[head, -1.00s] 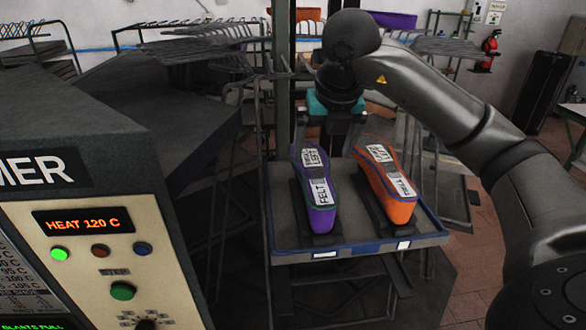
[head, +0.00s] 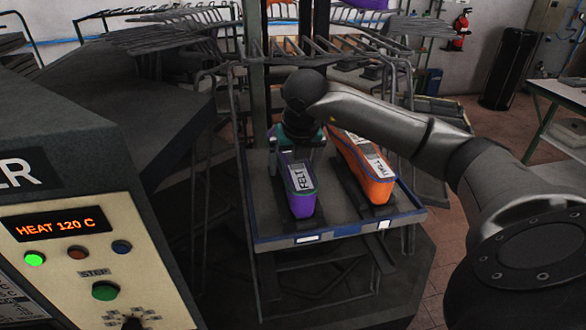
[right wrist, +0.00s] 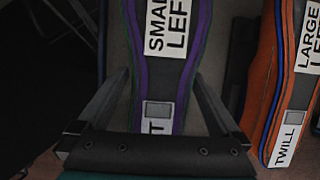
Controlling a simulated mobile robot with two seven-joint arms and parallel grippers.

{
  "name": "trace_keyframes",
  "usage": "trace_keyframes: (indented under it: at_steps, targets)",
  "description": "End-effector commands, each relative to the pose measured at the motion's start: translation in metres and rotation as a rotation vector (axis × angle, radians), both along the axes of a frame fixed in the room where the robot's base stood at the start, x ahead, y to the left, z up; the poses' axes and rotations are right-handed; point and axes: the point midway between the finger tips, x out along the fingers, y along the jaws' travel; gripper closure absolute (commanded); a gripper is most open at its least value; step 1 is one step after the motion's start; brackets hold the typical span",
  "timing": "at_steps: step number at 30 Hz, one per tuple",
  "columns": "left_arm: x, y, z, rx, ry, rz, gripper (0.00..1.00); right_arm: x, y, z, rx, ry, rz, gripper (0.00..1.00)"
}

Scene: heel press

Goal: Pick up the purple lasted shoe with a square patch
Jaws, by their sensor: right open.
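The purple lasted shoe (head: 302,202) lies on the left of the blue-edged tray (head: 345,224), its near end showing the label FELT. In the right wrist view the purple shoe (right wrist: 183,85) has SMALL LEFT labels and a grey square patch (right wrist: 158,110). My right gripper (head: 298,150) is over the shoe's far part, hiding it in the head view. In the right wrist view its open fingers (right wrist: 161,76) stand either side of the shoe; I cannot tell whether they touch it. My left gripper is not in view.
An orange shoe (head: 372,182) marked TWILL and LARGE LEFT lies close to the right of the purple one. The heater panel (head: 75,255) stands at the left front. Metal racks (head: 180,30) stand behind the tray, near my right arm.

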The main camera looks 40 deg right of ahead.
Motion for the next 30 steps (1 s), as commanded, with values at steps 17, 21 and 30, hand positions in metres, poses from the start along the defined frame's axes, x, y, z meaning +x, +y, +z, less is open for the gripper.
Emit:
trace_keyframes:
  at_steps: [17, 21, 30]
  targets:
    - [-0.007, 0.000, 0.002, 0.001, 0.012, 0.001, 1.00, 0.010, -0.005, -0.028, 0.000, 0.000, 0.000, 0.10]
    - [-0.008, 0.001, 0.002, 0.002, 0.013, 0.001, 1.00, 0.010, -0.005, -0.027, 0.000, 0.000, 0.000, 0.26]
    - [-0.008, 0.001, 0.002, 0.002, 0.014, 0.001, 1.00, 0.010, -0.005, -0.027, 0.000, -0.001, 0.000, 0.60]
